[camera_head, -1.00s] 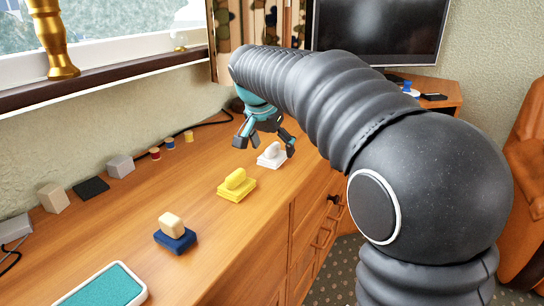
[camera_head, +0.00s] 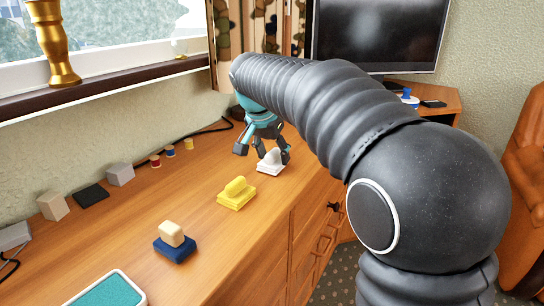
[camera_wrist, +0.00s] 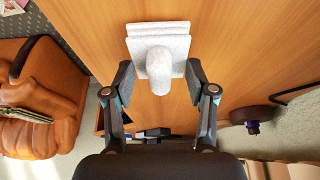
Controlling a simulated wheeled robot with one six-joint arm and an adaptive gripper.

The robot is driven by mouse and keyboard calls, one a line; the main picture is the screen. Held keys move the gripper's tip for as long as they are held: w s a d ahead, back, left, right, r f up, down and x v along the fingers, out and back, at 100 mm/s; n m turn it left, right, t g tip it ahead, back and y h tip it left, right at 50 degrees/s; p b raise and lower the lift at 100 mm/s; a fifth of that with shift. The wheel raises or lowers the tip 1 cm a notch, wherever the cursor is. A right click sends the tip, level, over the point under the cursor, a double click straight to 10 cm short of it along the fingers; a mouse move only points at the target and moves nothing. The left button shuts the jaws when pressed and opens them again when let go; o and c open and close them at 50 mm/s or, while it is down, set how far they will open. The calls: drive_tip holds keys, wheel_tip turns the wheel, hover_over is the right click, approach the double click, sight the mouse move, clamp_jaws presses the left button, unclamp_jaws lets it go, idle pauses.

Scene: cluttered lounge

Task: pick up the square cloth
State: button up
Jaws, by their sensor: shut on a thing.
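A white square piece (camera_head: 270,168), like a folded cloth in layers with a rounded white lump on top, rests on the wooden cabinet top (camera_head: 130,230). In the wrist view the white square (camera_wrist: 158,32) is at the top centre, with the lump toward me. The lump sits between the fingers. The far finger contact is partly hidden in the head view.
A yellow folded piece with a yellow lump (camera_head: 237,194) and a blue one with a beige block (camera_head: 174,243) stand nearer. Grey blocks (camera_head: 120,174), a black pad (camera_head: 91,195) and small spools (camera_head: 169,151) line the wall. A teal tray (camera_head: 108,291) lies in front.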

sight(277, 148)
wheel_tip(277, 148, up, 4)
drive_tip(key=shift+d+r, duration=0.1)
drive_tip(key=shift+d, duration=0.05)
drive_tip(key=s+d+r, duration=0.3)
drive_tip(key=d+r, duration=0.3)
drive_tip(key=d, duration=0.5)
drive_tip(key=shift+r+p, duration=0.15)
drive_tip(key=shift+p, duration=0.15)
drive_tip(key=shift+s, duration=0.1)
